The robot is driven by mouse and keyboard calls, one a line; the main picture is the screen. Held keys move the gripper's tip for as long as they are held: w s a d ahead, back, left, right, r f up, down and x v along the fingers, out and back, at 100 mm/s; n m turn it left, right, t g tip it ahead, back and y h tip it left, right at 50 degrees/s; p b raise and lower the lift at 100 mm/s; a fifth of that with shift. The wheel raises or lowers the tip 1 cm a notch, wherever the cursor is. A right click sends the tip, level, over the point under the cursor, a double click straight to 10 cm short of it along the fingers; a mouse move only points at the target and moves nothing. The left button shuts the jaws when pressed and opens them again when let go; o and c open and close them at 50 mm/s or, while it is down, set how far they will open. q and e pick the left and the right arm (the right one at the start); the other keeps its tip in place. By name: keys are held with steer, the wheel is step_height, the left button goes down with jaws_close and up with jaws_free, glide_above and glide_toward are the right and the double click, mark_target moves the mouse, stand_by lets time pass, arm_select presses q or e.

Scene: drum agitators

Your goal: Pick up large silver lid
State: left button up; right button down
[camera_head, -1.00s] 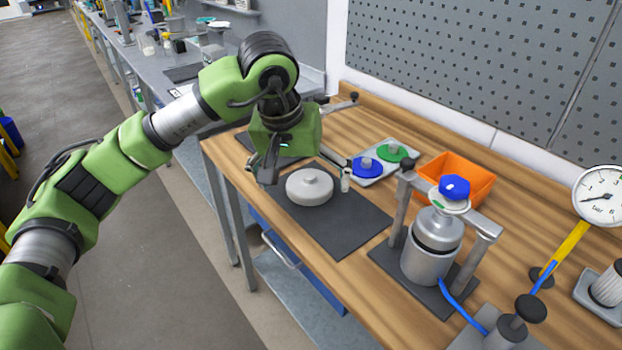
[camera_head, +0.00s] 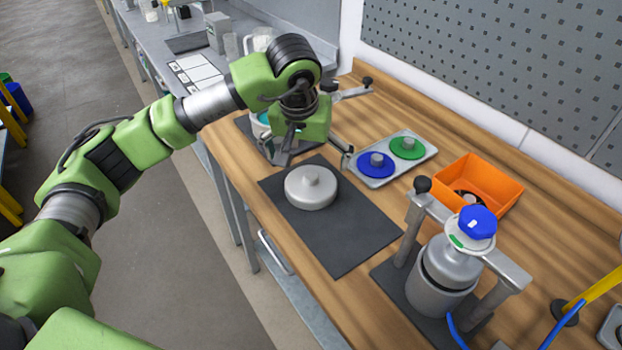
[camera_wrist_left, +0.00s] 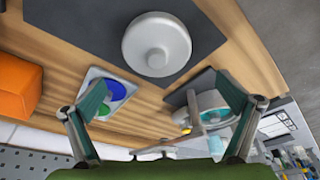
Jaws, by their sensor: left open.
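The large silver lid (camera_head: 311,187) is a round grey disc with a knob on top. It lies flat on a dark mat (camera_head: 345,245) on the wooden bench. In the left wrist view the lid (camera_wrist_left: 157,45) is at the top centre, beyond the fingertips. My left gripper (camera_head: 318,157) is open and empty, above and behind the lid on its far side, apart from it. Its two spread fingers also show in the left wrist view (camera_wrist_left: 168,108). My right gripper is not in view.
A tray (camera_head: 414,165) with a blue and a green disc is right of the gripper. An orange bin (camera_head: 493,180) stands farther right. A metal vessel in a frame (camera_head: 445,275) stands at the front right. Another dark mat with a container (camera_head: 262,122) is behind the gripper.

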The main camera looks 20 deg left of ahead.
mark_target(311, 175)
arm_select(q)
steer(key=shift+w+f, duration=0.25)
steer(key=shift+f, duration=0.3)
steer(key=shift+w+f, duration=0.15)
steer(key=shift+f, duration=0.05)
steer(key=f+p, duration=0.1)
steer(key=f, duration=0.1)
steer(key=shift+d+f+p, duration=0.2)
steer(key=shift+f+p, duration=0.1)
steer(key=shift+p, duration=0.1)
steer(key=shift+x, duration=1.05)
steer(key=shift+w+f, duration=0.15)
steer(key=shift+f, duration=0.1)
steer(key=shift+c, duration=1.4)
steer(key=c, duration=1.3)
steer(key=shift+r, duration=0.1)
steer(key=shift+c, duration=0.3)
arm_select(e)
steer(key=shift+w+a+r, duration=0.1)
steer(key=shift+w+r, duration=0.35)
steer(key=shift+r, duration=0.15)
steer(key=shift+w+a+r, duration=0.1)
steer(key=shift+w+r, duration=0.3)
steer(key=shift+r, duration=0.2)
